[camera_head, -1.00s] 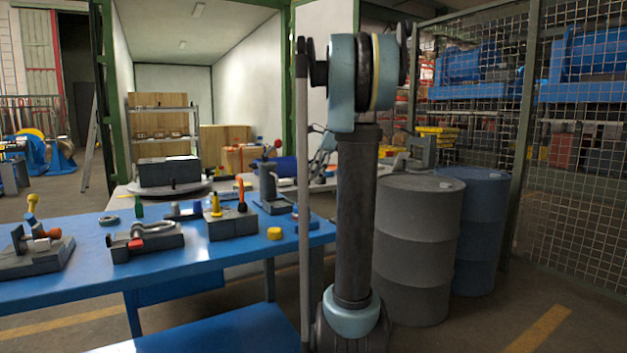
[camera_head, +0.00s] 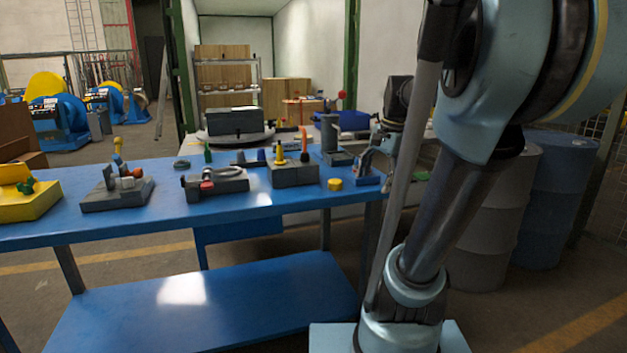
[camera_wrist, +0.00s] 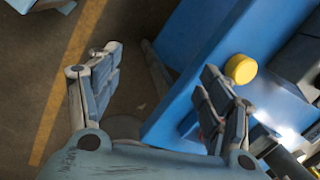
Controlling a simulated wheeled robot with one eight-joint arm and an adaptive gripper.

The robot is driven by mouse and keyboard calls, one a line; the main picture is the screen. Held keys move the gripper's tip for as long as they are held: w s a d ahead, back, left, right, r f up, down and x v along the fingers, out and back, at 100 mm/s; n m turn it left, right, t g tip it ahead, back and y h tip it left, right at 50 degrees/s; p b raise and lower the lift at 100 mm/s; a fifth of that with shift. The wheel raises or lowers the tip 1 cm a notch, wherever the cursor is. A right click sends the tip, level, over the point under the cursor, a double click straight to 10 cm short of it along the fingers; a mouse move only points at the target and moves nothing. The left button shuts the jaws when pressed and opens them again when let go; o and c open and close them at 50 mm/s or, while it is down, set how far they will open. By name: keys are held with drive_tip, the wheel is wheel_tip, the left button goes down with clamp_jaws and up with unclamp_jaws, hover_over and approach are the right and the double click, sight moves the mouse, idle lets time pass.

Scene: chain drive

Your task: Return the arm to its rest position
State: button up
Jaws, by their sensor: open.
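My gripper (camera_wrist: 160,95) shows in the wrist view with its two fingers spread wide and nothing between them. Below it are the grey floor and the edge of the blue table (camera_wrist: 205,60). The right finger is over the table edge, beside a yellow round piece (camera_wrist: 240,69). I cannot tell the exact height of the fingers above the table. In the head view my arm stands at the right, large and close.
The blue table (camera_head: 120,234) bears several grey fixtures and the yellow round piece (camera_head: 335,184). A yellow block (camera_head: 28,200) sits at its left end. A grey drum (camera_head: 490,225) and a blue drum (camera_head: 553,200) stand behind my arm. Floor at the lower right is clear.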

drive_tip(key=s+f+n+t+h, duration=0.1)
drive_tip(key=s+f+n+h, duration=0.1)
drive_tip(key=s+f+n, duration=0.8)
drive_tip(key=s+f, duration=0.5)
drive_tip(key=f, duration=0.2)
drive_tip(key=shift+d+f, duration=0.25)
